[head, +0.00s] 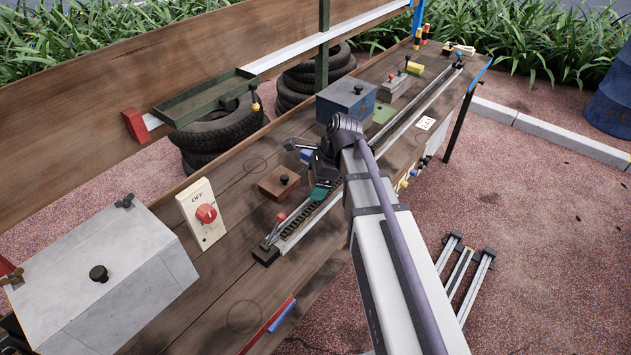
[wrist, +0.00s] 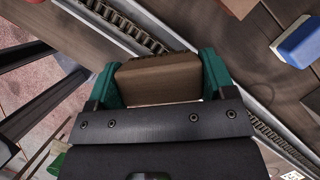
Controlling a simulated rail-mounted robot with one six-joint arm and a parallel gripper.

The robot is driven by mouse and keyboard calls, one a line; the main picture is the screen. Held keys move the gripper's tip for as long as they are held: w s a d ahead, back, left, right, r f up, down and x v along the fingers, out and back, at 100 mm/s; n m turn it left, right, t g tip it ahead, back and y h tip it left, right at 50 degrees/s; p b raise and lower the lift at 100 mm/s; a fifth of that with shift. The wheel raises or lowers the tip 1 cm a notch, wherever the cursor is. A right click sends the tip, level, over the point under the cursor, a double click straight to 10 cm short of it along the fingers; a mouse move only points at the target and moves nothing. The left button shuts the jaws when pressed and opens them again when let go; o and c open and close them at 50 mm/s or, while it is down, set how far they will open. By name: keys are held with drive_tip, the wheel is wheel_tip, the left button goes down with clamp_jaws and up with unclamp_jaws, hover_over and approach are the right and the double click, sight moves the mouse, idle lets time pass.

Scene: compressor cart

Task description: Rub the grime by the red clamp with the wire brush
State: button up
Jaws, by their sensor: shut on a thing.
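My gripper (wrist: 160,85) is shut on a brown wooden block, which appears to be the wire brush (wrist: 158,85), held between the two green fingers. A dark fringe shows along its far edge. In the head view my gripper (head: 320,185) is over the bench beside the toothed rail, and my arm hides most of the brush. A red block (head: 135,125) sits on the white rail on the back board and may be the red clamp; my gripper is well to its right. Faint dark rings mark the bench; I cannot tell which mark is the grime.
A green tray (head: 205,97) hangs on the back board. A lever with a red knob (head: 281,217) stands near the rail.

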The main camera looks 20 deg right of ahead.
drive_tip(key=shift+r, duration=0.55)
wheel_tip(320, 180, up, 3)
drive_tip(key=p, duration=0.3)
drive_tip(key=shift+r, duration=0.1)
